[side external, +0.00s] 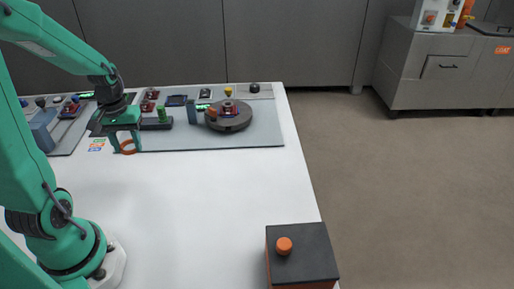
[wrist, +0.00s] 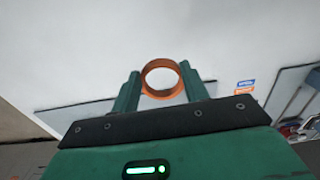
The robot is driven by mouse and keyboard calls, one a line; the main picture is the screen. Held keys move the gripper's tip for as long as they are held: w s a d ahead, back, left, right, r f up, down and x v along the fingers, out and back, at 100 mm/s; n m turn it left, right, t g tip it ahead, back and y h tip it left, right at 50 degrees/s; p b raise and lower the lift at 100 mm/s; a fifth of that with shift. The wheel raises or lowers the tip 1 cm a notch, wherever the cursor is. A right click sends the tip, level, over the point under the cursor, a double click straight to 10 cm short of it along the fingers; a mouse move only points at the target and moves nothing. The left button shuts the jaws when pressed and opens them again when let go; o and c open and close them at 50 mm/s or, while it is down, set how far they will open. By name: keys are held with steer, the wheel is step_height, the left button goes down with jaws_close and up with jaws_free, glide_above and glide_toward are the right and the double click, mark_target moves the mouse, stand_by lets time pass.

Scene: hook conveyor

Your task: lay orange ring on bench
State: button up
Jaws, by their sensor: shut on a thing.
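The orange ring (wrist: 145,85) is between the two fingers of my gripper (wrist: 160,90) in the wrist view, its opening facing the camera. In the side external view the orange ring (side external: 127,150) shows at the fingertips of my gripper (side external: 127,143), low over the near edge of the grey panel. My gripper is shut on the ring. The white bench (side external: 200,200) lies under and in front of it. I cannot tell whether the ring touches the bench.
A grey panel behind holds a dark round turntable (side external: 232,122), a green peg (side external: 161,112) and a blue-grey block (side external: 191,111). A dark box with an orange knob (side external: 300,250) stands at the front right. The middle of the bench is clear.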

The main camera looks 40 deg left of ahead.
mark_target(139, 177)
steer(key=shift+f, duration=4.3)
steer(key=shift+f, duration=0.65)
stand_by(0.8)
steer(key=o, duration=1.4)
steer(key=shift+o, duration=0.2)
steer(key=shift+r, duration=0.2)
step_height(139, 177, up, 7)
steer(key=shift+f, duration=0.15)
